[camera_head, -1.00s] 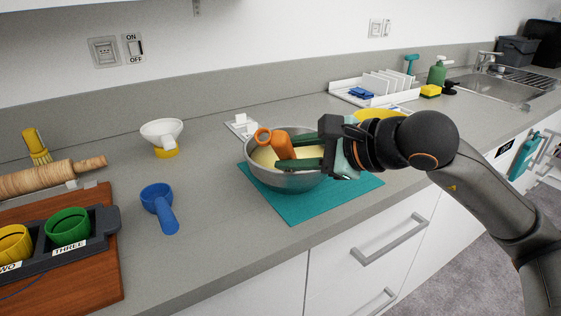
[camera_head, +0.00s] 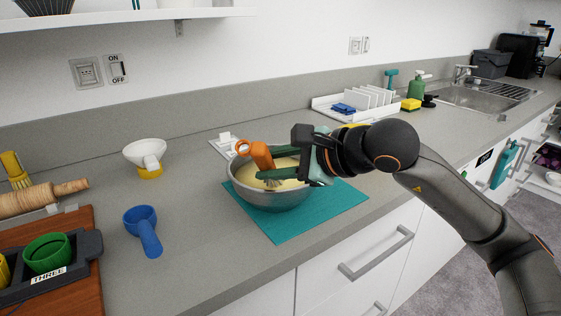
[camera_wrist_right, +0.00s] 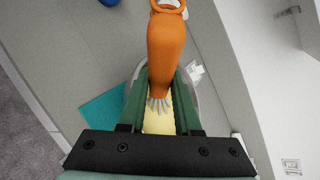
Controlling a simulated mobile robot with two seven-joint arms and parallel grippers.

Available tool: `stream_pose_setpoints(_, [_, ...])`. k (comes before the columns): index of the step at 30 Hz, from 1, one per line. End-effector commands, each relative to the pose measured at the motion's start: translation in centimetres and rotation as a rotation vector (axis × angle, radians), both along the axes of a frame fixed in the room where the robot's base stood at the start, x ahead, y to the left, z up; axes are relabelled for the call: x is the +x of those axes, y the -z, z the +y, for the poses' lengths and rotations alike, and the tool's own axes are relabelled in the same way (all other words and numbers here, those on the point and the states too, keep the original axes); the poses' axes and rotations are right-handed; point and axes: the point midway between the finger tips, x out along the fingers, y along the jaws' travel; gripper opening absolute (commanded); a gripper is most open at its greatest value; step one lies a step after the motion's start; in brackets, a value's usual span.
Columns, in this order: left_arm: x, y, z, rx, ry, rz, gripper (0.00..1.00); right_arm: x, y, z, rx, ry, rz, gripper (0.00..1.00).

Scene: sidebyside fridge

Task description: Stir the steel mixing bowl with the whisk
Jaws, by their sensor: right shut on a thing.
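The steel mixing bowl (camera_head: 262,201) stands on a teal mat (camera_head: 287,228) and holds a pale yellow mixture. My right gripper (camera_head: 284,163) is over the bowl, shut on the orange handle of the whisk (camera_head: 261,156). The handle leans, and its wires reach down toward the yellow mixture. In the right wrist view the whisk handle (camera_wrist_right: 166,55) lies between the green fingers (camera_wrist_right: 156,100), with the wire ends above the yellow contents. The fingers hide part of the bowl. My left gripper is not in view.
A blue scoop (camera_head: 146,232) and a white-and-yellow funnel-like item (camera_head: 147,156) stand left of the bowl. A wooden board with a cup holder (camera_head: 70,262) is at the lower left. A white dish rack (camera_head: 345,108) and sink (camera_head: 480,97) are behind to the right.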

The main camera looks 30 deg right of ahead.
Motion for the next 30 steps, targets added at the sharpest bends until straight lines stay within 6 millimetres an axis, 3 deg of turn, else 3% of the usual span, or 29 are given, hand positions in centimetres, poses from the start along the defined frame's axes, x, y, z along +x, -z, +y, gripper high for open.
stream_pose_setpoints(3, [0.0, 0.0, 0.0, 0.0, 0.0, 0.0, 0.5, -0.7, 0.0, 1.0, -0.001, -0.002, -0.003, 0.0])
stream_pose_setpoints(11, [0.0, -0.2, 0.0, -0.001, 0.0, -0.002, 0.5, -0.7, -0.2, 1.0, 0.0, -0.001, -0.003, 0.0])
stream_pose_setpoints(30, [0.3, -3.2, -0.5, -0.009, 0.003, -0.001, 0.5, -2.1, -5.0, 2.1, 0.0, -0.001, -0.005, 0.0])
